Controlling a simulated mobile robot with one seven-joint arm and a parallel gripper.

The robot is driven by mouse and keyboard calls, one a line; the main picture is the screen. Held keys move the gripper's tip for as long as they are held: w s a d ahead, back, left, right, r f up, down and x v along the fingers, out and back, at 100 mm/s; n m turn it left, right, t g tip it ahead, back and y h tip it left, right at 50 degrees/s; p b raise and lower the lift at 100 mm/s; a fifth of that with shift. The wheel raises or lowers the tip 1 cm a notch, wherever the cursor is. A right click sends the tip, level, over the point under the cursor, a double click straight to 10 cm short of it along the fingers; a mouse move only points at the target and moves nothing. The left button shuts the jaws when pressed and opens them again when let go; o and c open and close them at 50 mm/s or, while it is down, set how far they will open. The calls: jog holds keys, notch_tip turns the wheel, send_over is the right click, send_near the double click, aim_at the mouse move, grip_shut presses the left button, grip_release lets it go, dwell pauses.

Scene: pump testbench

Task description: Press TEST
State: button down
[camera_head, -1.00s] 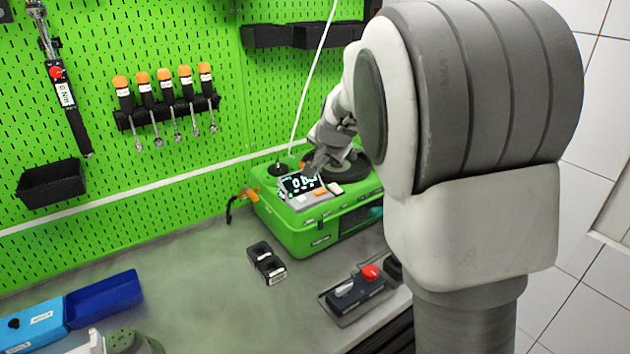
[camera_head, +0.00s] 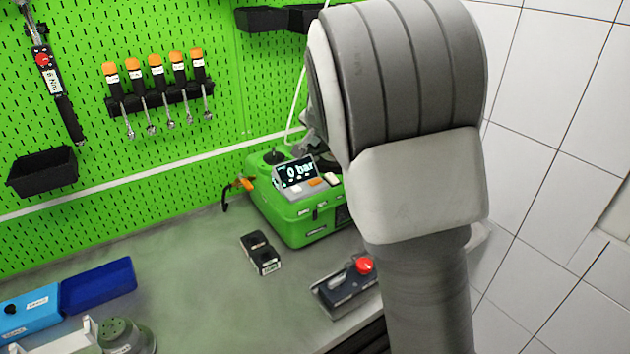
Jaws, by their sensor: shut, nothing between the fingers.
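The green pump tester (camera_head: 300,212) stands on the bench against the pegboard. Its tilted panel faces me, with a lit display (camera_head: 295,172) reading "0 bar". My arm covers the tester's right side. My gripper's fingers are hidden behind my arm; only a bit of grey arm or wrist shows just above the tester, apart from the buttons.
A dark box with a red knob (camera_head: 364,265) sits at the bench's front right. A small black double block (camera_head: 260,252) lies in front of the tester. Blue bins (camera_head: 98,285) are at the left. Tools hang on the green pegboard (camera_head: 180,30). The middle bench is clear.

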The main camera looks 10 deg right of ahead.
aim_at(315, 183)
jog(key=shift+f, duration=0.1)
notch_tip(315, 183, down, 9)
jog(key=b, duration=0.8)
jog(key=shift+r, duration=0.2)
dwell(1.5)
jog(key=shift+f, duration=0.4)
jog(key=shift+f+b, duration=0.5)
jog(key=shift+b, duration=0.15)
dwell(0.4)
jog(key=shift+r, duration=0.1)
jog(key=shift+r+p, duration=0.8)
jog(key=shift+p, duration=0.05)
